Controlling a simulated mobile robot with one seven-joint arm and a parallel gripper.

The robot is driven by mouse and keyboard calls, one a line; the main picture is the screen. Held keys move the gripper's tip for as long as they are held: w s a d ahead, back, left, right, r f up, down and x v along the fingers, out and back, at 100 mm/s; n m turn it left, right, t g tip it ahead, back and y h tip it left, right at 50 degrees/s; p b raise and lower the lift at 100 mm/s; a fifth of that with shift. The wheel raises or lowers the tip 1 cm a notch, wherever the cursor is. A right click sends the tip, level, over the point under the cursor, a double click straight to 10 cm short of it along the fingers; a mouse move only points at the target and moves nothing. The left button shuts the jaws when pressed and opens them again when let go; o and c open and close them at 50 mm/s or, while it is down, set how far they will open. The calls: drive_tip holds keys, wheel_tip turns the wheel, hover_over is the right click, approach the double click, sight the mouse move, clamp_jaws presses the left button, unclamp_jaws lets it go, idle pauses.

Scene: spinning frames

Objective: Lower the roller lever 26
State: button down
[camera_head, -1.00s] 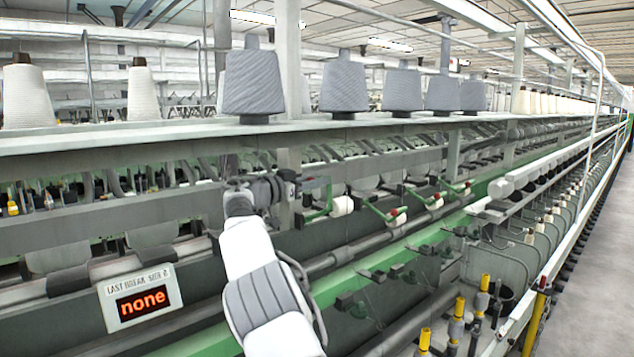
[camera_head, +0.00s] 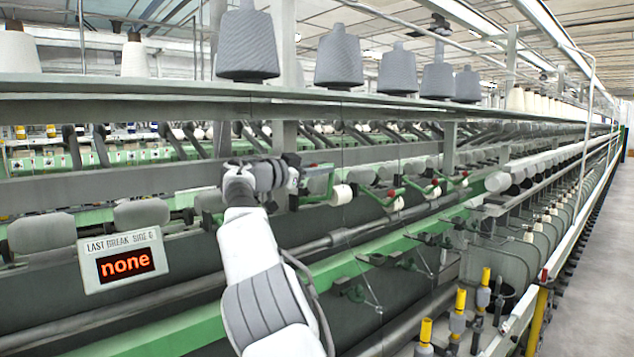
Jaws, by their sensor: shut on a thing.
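My gripper (camera_head: 297,180) is near the middle of the view, at the end of my white and grey arm. It is shut on a roller lever (camera_head: 321,170) of the spinning frame. The held end of the lever is mostly hidden by the fingers. A green bracket and a white roller (camera_head: 342,194) show just right of the gripper. More green levers (camera_head: 385,192) with red ends and white rollers stand in a row further right. No lever number can be read, so I cannot confirm that the held one is 26.
A shelf with grey yarn cones (camera_head: 338,58) runs above the gripper. A sign (camera_head: 124,260) reading "none" hangs at the left. Yellow-topped spindles (camera_head: 460,300) stand at lower right. A clear grey aisle (camera_head: 590,290) runs along the right.

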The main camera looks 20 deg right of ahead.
drive_tip(key=shift+m, duration=0.8)
drive_tip(key=f+b, duration=0.1)
drive_tip(key=b, duration=0.1)
drive_tip(key=s+f+b, duration=0.1)
drive_tip(key=b, duration=0.2)
drive_tip(key=s+d+f+b, duration=0.1)
drive_tip(key=b, duration=0.1)
drive_tip(key=shift+s+f, duration=0.1)
drive_tip(key=shift+f, duration=0.2)
drive_tip(key=shift+s+b, duration=0.1)
drive_tip(key=shift+b, duration=0.2)
drive_tip(key=c, duration=0.8)
unclamp_jaws()
drive_tip(key=shift+c, duration=0.2)
drive_tip(key=shift+a, duration=0.15)
drive_tip(key=b+v, duration=0.3)
drive_tip(key=v, duration=1.4)
drive_tip(key=shift+s, duration=0.1)
